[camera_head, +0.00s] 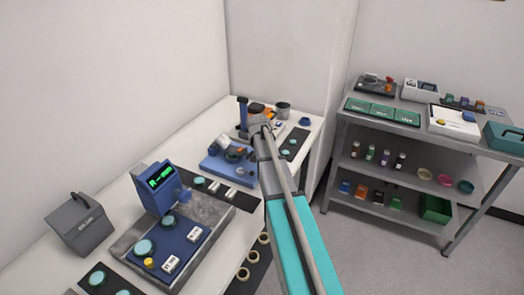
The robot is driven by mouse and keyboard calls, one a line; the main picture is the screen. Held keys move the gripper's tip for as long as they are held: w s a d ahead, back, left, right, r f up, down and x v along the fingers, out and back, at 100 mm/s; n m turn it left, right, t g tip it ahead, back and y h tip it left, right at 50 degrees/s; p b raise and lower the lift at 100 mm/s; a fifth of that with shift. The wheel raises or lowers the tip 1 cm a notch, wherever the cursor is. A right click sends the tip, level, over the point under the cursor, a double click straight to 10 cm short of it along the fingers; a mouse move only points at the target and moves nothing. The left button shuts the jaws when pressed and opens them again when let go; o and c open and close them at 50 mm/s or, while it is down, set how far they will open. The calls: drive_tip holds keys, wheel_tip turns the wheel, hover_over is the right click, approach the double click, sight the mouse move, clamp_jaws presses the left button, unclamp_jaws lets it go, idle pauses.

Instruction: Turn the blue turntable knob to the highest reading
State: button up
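A blue instrument (160,187) with a lit green display stands on the white bench at the left; the digits are too small to read. In front of it is a blue panel (186,240) with a pale teal disc, a small yellow knob and white labels. Farther back is a second blue base (214,168) with a blue post behind it. I cannot tell for sure which part is the blue turntable knob. My arm reaches up from the lower right to the bench's far part. My gripper (250,146) is near the second base, small and partly hidden; its fingers are unclear.
A grey lidded box (78,224) stands at the left. Dark mats with teal discs and rings lie along the bench (118,176). A small blue round item (305,121) is at the far right end. A grey shelf unit (395,195) with jars and trays stands right, with open floor before it.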

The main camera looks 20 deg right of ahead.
drive_tip(key=o, duration=1.2)
drive_tip(key=shift+c, duration=0.2)
drive_tip(key=shift+r, duration=0.1)
